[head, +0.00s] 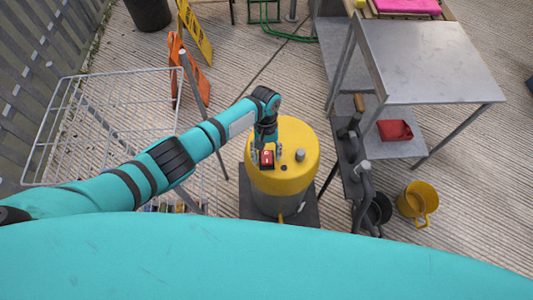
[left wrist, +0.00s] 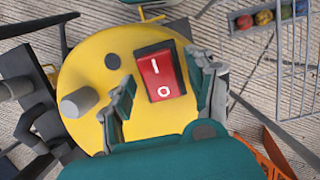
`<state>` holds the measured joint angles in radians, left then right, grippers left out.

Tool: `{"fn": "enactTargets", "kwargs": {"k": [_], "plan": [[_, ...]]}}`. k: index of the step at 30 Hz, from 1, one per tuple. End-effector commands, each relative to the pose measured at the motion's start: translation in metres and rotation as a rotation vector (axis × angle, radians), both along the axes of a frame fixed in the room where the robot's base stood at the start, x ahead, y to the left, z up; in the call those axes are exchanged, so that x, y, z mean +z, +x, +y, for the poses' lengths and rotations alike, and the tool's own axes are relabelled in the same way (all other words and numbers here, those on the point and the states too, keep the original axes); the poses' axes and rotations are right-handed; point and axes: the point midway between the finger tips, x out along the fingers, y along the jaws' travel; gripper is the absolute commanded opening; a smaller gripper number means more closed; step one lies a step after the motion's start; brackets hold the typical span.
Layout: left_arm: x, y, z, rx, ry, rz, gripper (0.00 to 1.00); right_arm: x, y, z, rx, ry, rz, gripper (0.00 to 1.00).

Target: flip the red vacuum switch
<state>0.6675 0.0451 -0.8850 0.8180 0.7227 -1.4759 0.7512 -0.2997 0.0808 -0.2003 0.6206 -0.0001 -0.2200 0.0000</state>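The red vacuum switch (head: 267,158) is a rocker in a dark frame on the yellow lid of the vacuum (head: 301,176), which has a grey drum. In the left wrist view the switch (left wrist: 161,75) shows large, with a white "I" and "O" on its face. My left gripper (head: 267,151) is over the lid at the switch. In the left wrist view the fingers of my left gripper (left wrist: 166,86) are spread, one on each side of the switch, with nothing between them gripped. Whether a fingertip touches the switch, I cannot tell. My right gripper is not in view.
A grey knob (head: 300,155) stands on the lid right of the switch. A white wire rack (head: 110,115) is under my left arm.

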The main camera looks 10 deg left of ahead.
Motion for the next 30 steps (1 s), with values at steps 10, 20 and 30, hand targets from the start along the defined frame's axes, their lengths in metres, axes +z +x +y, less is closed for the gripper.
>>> {"fn": "enactTargets", "kwargs": {"k": [10,20,30], "plan": [[0.006,0.001,0.0,0.0,-0.002,-0.001,0.58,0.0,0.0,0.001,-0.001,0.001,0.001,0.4],[0.067,0.017,0.003,0.0,-0.003,-0.004,0.58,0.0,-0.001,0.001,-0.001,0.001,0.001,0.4],[0.113,0.028,0.006,0.0,-0.001,-0.001,0.58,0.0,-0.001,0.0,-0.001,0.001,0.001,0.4]]}}
